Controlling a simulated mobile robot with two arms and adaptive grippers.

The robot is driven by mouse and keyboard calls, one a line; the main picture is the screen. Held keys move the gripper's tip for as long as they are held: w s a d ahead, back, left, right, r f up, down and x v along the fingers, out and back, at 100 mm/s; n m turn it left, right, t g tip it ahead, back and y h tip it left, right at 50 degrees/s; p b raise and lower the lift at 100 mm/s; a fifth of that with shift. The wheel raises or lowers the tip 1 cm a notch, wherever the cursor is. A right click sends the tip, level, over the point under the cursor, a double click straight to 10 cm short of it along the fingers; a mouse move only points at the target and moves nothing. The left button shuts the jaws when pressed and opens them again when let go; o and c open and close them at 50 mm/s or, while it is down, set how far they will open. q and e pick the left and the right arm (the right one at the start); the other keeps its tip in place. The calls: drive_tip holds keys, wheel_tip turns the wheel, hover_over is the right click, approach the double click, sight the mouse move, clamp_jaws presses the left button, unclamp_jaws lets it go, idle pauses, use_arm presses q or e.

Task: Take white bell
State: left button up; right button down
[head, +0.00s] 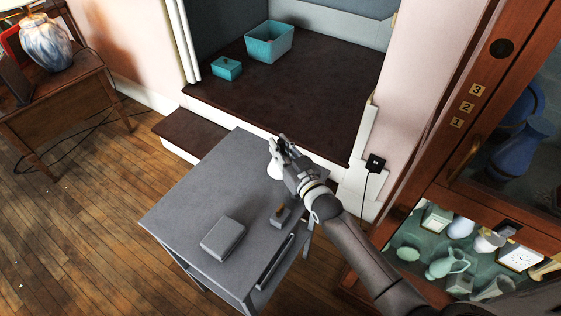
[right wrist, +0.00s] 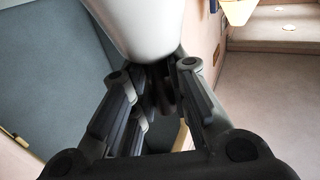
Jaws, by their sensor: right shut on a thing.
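My right gripper (head: 281,146) reaches in from the lower right of the head view, above the far right part of a grey table. It is shut on the white bell (head: 273,168), whose white body shows at the left side of the fingers. In the right wrist view the bell (right wrist: 140,28) is a large smooth white shape at the top, with the fingers (right wrist: 160,85) closing just under it. The fingers hide the bell's handle. Whether the bell is clear of the tabletop is hard to tell. My left gripper is not in view.
The grey table (head: 185,200) carries a grey box (head: 222,238) and a small grey block with a brown top (head: 280,215). A dark raised floor behind holds two teal boxes (head: 269,42) (head: 227,68). A wooden cabinet (head: 485,95) with shelved ornaments stands at right.

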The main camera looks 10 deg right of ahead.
sight(280, 140)
drive_tip(key=shift+r, duration=0.1)
idle(0.3)
drive_tip(key=shift+r, duration=0.45)
wheel_tip(280, 140, up, 3)
drive_tip(key=shift+f, duration=0.15)
drive_tip(key=s+a+r, duration=0.7)
drive_tip(key=s+r, duration=0.2)
drive_tip(key=s, duration=0.2)
drive_tip(key=shift+s+a+r+p, duration=0.15)
drive_tip(key=shift+s+a+p, duration=0.15)
drive_tip(key=shift+s+p, duration=0.1)
drive_tip(key=c, duration=1.9)
unclamp_jaws()
clamp_jaws()
drive_tip(key=shift+d, duration=0.1)
